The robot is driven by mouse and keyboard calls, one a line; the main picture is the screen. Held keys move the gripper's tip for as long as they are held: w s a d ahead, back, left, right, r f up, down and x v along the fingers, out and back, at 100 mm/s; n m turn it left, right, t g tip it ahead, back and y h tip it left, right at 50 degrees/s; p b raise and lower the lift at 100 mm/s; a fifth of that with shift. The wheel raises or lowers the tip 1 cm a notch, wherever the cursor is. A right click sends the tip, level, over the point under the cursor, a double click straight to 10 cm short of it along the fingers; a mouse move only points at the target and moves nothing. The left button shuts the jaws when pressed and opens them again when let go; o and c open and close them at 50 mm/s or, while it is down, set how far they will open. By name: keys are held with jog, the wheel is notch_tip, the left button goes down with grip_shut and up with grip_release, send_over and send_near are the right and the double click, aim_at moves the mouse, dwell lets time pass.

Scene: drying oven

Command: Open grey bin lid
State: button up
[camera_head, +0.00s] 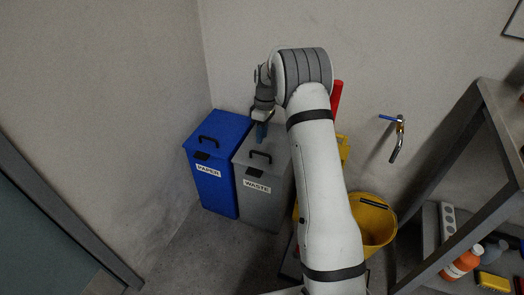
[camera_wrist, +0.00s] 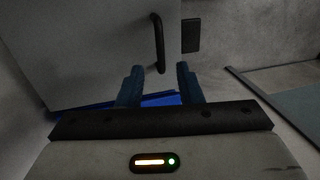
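The grey bin (camera_head: 262,203), labelled WASTE, stands beside the blue bin in the head view. Its lid (camera_head: 275,146) looks shut, with a black arched handle (camera_head: 261,156) on top. My gripper (camera_head: 261,132) is above the lid, behind the handle, fingers pointing down. In the wrist view the two blue fingers of my gripper (camera_wrist: 158,72) are apart with nothing between them. A black handle (camera_wrist: 157,43) shows just beyond the fingertips on a grey surface, apparently the lid. My arm hides the bin's right side in the head view.
The blue bin (camera_head: 212,187), labelled PAPER, is close against the grey bin's left. A yellow bucket (camera_head: 374,222) stands to the right, partly behind my arm. A wall tap (camera_head: 397,139) and a shelf rack (camera_head: 465,135) are farther right. Floor at front left is clear.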

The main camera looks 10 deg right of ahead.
jog(key=f, duration=0.2)
jog(key=f+b, duration=0.1)
jog(key=f, duration=0.1)
jog(key=s+f, duration=0.1)
jog(key=f, duration=0.1)
jog(key=shift+s+a, duration=0.1)
jog(key=shift+a, duration=0.25)
jog(key=shift+c, duration=0.3)
grip_shut()
